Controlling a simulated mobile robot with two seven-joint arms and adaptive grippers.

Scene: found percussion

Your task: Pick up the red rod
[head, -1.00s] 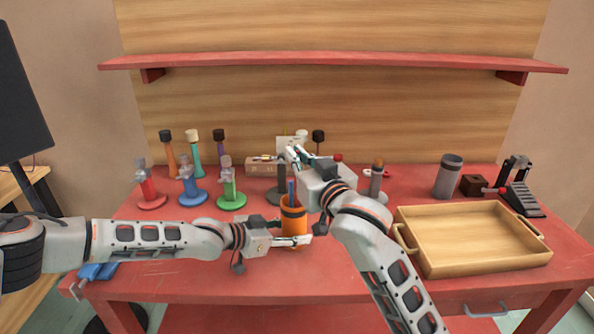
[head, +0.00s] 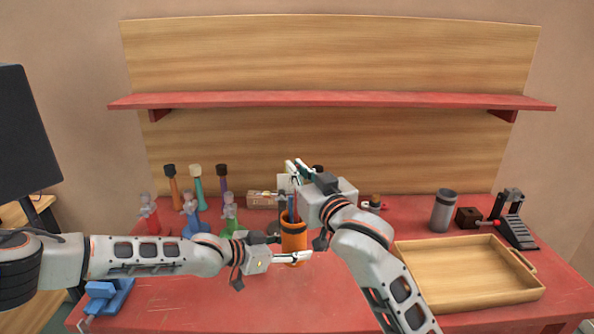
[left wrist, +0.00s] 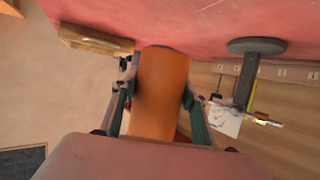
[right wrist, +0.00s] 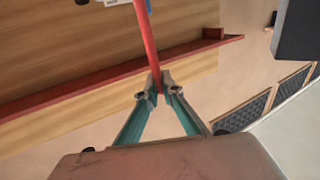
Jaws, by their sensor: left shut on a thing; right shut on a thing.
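The red rod (right wrist: 149,45) is between the closed fingertips of my right gripper (right wrist: 155,88) in the right wrist view. In the head view my right gripper (head: 293,168) is above the orange cup (head: 293,239), its arm coming from the lower right. Whether the rod's lower end is clear of the cup is hard to tell. A blue rod (head: 291,208) stands up out of the cup. My left gripper (head: 287,250) is shut around the cup's side. The left wrist view shows the cup (left wrist: 160,92) between its fingers.
A wooden tray (head: 468,275) lies at the right of the red table, with a grey cylinder (head: 443,212) behind it. Coloured stands and several handled sticks are at the back left. A red shelf (head: 330,101) crosses the back panel. A blue object (head: 108,297) lies at front left.

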